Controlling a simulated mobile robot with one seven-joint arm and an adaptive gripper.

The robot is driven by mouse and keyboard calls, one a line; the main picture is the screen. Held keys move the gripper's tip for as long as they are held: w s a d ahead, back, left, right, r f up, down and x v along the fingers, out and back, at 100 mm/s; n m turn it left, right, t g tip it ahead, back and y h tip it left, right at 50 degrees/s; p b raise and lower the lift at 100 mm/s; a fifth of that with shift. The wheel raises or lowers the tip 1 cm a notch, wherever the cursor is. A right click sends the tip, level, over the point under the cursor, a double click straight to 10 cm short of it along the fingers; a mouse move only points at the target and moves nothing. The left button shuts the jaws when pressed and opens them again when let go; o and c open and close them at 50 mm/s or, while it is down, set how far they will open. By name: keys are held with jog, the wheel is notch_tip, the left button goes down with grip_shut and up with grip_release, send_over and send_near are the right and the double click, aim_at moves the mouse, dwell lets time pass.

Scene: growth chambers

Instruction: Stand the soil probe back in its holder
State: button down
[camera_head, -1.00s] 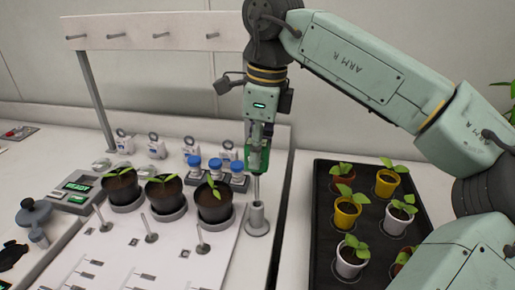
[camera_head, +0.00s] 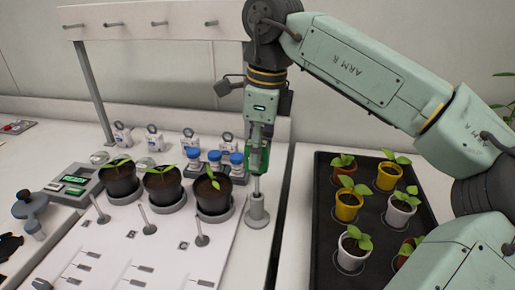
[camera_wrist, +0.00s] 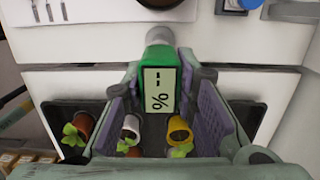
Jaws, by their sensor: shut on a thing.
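The soil probe has a green handle (camera_head: 261,160) and a thin metal rod (camera_head: 257,184). My gripper (camera_head: 257,150) is shut on the handle and holds the probe upright. The holder (camera_head: 257,211) is a grey cylinder on a round base, directly below. The rod's lower end meets the holder's mouth and appears to be inside it; its tip is hidden. In the wrist view, the probe's green head (camera_wrist: 160,58) with a "- %" display sits between my two finger pads (camera_wrist: 158,120).
Several potted seedlings (camera_head: 213,192) stand left of the holder on a white panel (camera_head: 120,240), with short metal posts in front. Blue-capped vials (camera_head: 214,157) stand behind. A black tray (camera_head: 325,230) of seedlings lies to the right.

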jog(key=shift+f+b, duration=1.5)
jog(key=shift+f, duration=0.85)
jog(key=c, duration=1.2)
grip_release()
